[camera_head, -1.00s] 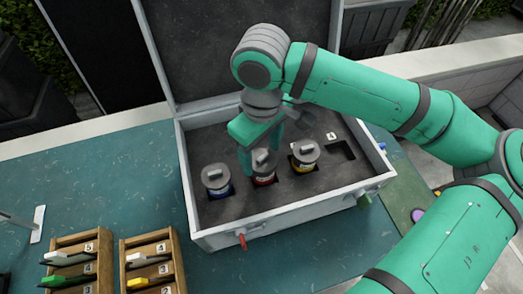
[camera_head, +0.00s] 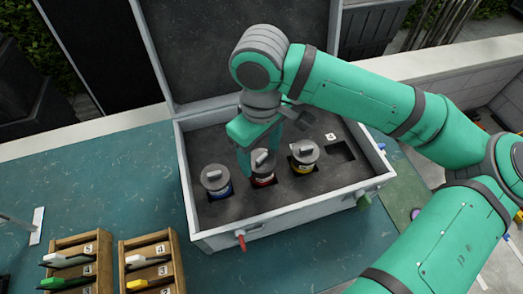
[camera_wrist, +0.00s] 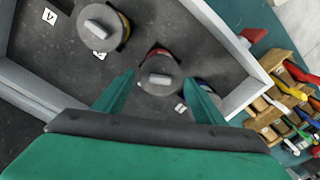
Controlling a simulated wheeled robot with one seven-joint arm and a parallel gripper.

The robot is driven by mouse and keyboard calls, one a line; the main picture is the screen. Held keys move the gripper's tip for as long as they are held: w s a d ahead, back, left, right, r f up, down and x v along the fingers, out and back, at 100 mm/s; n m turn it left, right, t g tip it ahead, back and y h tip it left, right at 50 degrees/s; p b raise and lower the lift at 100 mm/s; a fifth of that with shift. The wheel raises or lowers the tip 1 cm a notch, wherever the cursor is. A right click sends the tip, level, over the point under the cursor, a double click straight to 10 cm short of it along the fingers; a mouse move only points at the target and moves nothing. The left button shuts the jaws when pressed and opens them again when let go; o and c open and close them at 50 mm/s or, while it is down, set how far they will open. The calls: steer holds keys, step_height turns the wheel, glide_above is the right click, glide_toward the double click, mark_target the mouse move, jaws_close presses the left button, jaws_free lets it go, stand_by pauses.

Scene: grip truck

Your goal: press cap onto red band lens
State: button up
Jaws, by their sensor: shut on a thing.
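The red band lens (camera_head: 264,181) stands upright in a slot of the dark foam, in the middle of a row of three lenses. A grey round cap (camera_head: 261,162) with a raised bar sits on its top. In the wrist view this cap (camera_wrist: 160,76) lies between my two green fingers, with a little of the red band (camera_wrist: 158,51) showing behind it. My gripper (camera_head: 258,160) points down and is shut on the cap. In the head view one finger is at the cap's left side and the other is hard to make out.
A blue band lens (camera_head: 216,182) stands to the left and a yellow band lens (camera_head: 304,157) to the right, both capped. An empty slot (camera_head: 340,150) is at the right. The open grey case's walls (camera_head: 290,214) surround them. Wooden racks (camera_head: 150,262) stand front left.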

mark_target(261, 156)
steer(key=shift+f, duration=0.6)
stand_by(0.9)
steer(key=o, duration=1.5)
steer(key=shift+c, duration=0.2)
steer(key=shift+r, duration=0.15)
steer(key=shift+r, duration=3.4)
jaws_close()
